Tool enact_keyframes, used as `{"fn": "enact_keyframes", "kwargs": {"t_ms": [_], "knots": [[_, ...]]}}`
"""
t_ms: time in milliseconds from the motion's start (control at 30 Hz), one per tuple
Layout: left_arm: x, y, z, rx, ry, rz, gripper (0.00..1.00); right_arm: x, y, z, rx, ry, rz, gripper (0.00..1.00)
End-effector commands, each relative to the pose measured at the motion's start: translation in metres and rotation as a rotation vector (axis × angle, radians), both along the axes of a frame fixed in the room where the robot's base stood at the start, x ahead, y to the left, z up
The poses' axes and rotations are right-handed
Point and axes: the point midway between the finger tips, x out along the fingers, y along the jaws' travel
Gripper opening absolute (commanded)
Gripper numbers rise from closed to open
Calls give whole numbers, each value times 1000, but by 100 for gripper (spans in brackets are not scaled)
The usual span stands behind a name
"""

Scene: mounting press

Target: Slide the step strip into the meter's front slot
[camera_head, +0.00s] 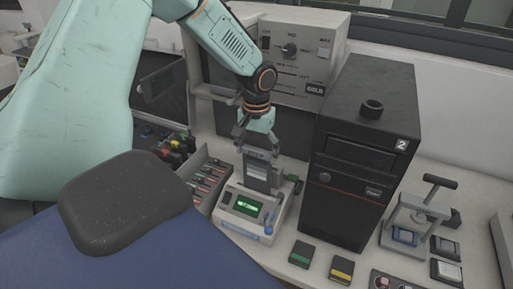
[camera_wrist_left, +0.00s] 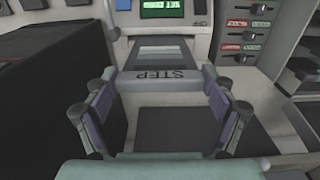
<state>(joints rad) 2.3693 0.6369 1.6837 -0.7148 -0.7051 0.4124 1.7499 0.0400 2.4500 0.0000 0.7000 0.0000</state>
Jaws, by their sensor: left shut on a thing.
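The step strip (camera_wrist_left: 162,79) is a grey framed strip with a "STEP" label on its handle bar. My left gripper (camera_wrist_left: 160,84) is shut on this bar, one finger at each end. The strip also shows in the head view (camera_head: 258,172), below my left gripper (camera_head: 258,146). The meter (camera_head: 250,211) is a pale box with a lit green screen; it also shows in the wrist view (camera_wrist_left: 194,27). The strip's far end meets the meter's edge there. I cannot tell how far it sits in the slot, which is hidden. My right gripper is out of view.
A tall black unit marked 2 (camera_head: 362,150) stands close right of the meter. A rack of labelled pieces (camera_head: 208,181) is close on its left. A grey control box (camera_head: 298,55) stands behind. Green (camera_head: 301,254) and yellow (camera_head: 341,270) blocks and a small press (camera_head: 413,226) are at right.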

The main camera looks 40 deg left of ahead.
Motion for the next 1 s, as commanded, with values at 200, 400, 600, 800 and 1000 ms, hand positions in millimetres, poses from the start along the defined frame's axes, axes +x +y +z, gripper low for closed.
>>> {"fn": "enact_keyframes", "kwargs": {"t_ms": [200, 400, 600, 800, 1000], "knots": [[0, 0, -3, 0, 0, 0, 27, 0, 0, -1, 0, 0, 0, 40], [0, 0, -3, 0, 0, 0, 27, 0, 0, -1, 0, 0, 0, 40], [0, 0, -13, 0, 2, 0, 27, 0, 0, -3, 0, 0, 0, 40], [0, 0, -25, 0, 2, 0, 27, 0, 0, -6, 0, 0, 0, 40], [0, 0, -35, 1, 0, -1, 27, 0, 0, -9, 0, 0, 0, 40]]}}
